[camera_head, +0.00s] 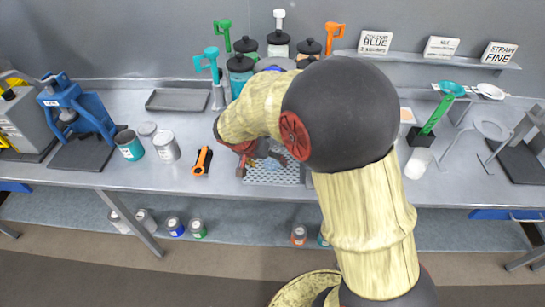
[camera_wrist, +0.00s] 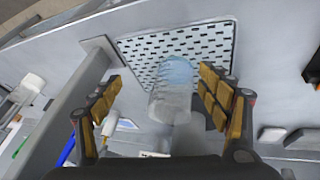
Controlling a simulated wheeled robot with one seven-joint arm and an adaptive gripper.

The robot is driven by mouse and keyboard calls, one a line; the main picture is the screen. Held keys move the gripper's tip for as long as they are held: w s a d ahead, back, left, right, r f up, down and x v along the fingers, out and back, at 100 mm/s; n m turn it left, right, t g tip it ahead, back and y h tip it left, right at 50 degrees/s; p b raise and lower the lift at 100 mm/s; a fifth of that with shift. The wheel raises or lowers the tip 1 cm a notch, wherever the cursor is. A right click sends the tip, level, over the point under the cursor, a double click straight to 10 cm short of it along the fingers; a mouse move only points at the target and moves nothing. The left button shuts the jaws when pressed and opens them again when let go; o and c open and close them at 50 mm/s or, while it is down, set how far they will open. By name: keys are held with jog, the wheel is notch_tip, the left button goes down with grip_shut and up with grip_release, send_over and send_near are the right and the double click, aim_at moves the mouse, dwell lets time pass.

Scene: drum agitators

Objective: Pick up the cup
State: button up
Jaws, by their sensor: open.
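A clear cup with a bluish tint (camera_wrist: 172,95) stands on the perforated grey drip tray (camera_wrist: 215,38) in the wrist view. My gripper (camera_wrist: 160,82) is open, with its padded fingers on either side of the cup and visible gaps on both sides. I cannot tell how deep the cup sits between the fingers. In the head view my gripper (camera_head: 262,158) is low over the front of the tray (camera_head: 262,178), and my arm hides much of this area. Only a bluish patch shows there, so the cup is mostly hidden.
An orange-and-black tool (camera_head: 202,161) lies left of the tray. A white cup-like container (camera_head: 418,163) stands to the right, near a green-handled tool (camera_head: 433,120). Lidded drums with coloured handles stand behind.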

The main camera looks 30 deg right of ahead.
jog(key=w, duration=0.1)
jog(key=w+m, duration=0.1)
jog(key=m, duration=0.1)
jog(key=shift+w+d+f, duration=0.35)
jog(key=shift+w+d, duration=0.05)
jog(key=w+d+f, duration=0.1)
jog(key=f, duration=0.1)
jog(key=w+d+f+m, duration=0.1)
jog(key=d+f, duration=0.1)
jog(key=w+d+f+m, duration=0.1)
jog(key=f, duration=0.1)
jog(key=shift+d+t+h+b, duration=0.25)
jog(key=shift+t+h+b, duration=0.15)
jog(key=shift+c, duration=0.2)
jog(key=c, duration=1.3)
jog(key=shift+r, duration=0.2)
